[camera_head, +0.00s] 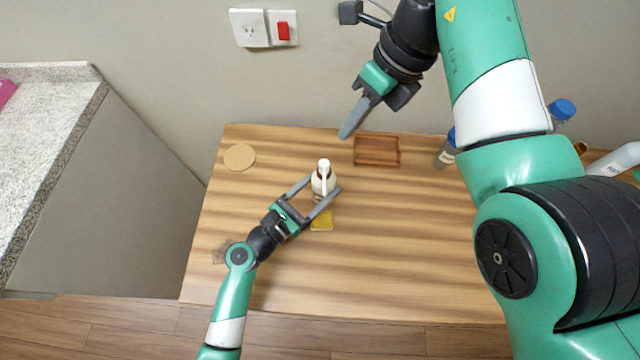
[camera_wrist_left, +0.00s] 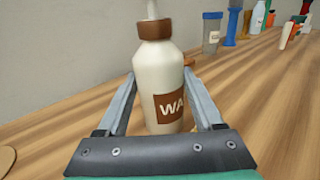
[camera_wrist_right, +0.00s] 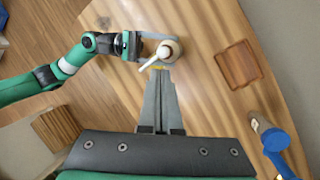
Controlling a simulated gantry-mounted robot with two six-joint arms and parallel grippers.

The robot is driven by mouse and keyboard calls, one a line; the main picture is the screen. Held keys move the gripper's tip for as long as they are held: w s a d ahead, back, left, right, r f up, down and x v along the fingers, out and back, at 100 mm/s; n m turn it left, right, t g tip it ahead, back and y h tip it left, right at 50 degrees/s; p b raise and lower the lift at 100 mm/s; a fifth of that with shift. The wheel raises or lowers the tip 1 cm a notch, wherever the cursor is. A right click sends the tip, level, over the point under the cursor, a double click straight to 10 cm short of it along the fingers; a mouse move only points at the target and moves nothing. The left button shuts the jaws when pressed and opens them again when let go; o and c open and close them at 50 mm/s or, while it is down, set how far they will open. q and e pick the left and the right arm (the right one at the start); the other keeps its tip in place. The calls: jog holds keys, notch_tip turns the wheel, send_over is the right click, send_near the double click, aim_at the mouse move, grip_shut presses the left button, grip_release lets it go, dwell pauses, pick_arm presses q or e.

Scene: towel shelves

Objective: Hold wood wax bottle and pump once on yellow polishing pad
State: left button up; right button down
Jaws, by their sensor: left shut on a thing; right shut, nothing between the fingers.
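The wood wax bottle (camera_head: 323,180) is cream with a brown collar and label and a white pump head. It stands upright over the wooden table and also shows in the left wrist view (camera_wrist_left: 160,85). My left gripper (camera_head: 324,189) is shut on the bottle's body, one finger on each side. The yellow polishing pad (camera_head: 321,221) lies on the table just below the bottle in the head view. My right gripper (camera_head: 345,136) is shut and empty, above the bottle's right side. In the right wrist view its closed fingers (camera_wrist_right: 158,80) point toward the pump head (camera_wrist_right: 165,50).
A square wooden tray (camera_head: 377,151) lies right of the bottle. A round cork coaster (camera_head: 239,157) lies at the table's back left. Several bottles, including a blue-capped one (camera_head: 446,152), stand at the right. The front middle of the table is clear.

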jog(key=shift+s+a+f+m+t+y, duration=0.1)
jog(key=shift+a+f+m, duration=0.8)
jog(key=shift+m, duration=3.75)
jog(key=shift+w+a+f+m+t+y, duration=0.2)
jog(key=shift+f+m, duration=1.3)
jog(key=shift+m, duration=3.1)
jog(key=shift+s+a+f+m, duration=0.2)
jog(key=shift+a+f+m, duration=0.75)
jog(key=shift+m, duration=3.7)
jog(key=shift+d+f, duration=0.25)
jog(key=shift+f, duration=0.15)
